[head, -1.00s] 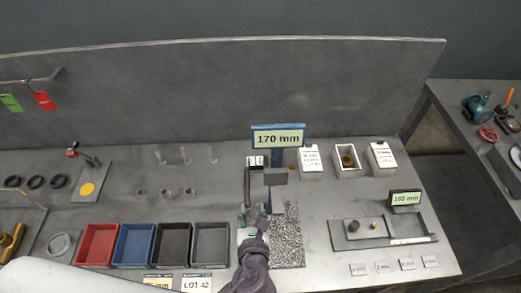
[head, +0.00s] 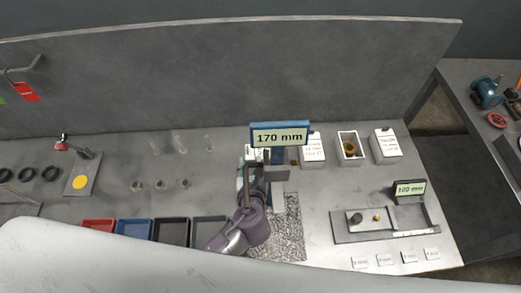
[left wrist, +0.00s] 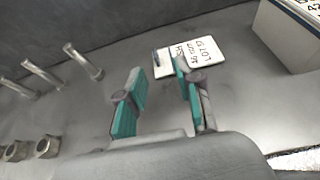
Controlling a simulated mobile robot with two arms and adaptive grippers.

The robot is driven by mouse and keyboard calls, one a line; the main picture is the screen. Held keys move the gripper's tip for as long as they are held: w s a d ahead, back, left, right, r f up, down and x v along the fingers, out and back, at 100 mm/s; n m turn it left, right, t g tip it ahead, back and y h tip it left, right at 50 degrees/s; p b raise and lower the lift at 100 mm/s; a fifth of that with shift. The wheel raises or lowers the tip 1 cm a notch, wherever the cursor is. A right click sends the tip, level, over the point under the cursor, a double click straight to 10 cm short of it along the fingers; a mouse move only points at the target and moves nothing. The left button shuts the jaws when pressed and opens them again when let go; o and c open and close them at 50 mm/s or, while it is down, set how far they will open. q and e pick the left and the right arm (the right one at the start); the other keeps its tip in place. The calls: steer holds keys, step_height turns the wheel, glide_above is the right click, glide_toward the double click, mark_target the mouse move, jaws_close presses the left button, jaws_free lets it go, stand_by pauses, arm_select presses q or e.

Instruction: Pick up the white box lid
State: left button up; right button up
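My right gripper is in neither view.
The blue-framed 170 mm display (head: 280,137) stands close beside the lid. An open white box (head: 349,146) with a brass part stands between two lidded boxes (head: 313,150) (head: 385,146). Metal pins (left wrist: 83,62) lie left of the gripper. A speckled mat (head: 285,235) lies in front.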

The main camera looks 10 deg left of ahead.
mark_target(248, 150)
arm_select(q)
steer(key=x, duration=0.7)
steer(key=shift+s+a+r+p, duration=0.1)
steer(key=shift+a+r+p, duration=0.05)
steer(key=shift+a+p, duration=0.25)
jaws_close()
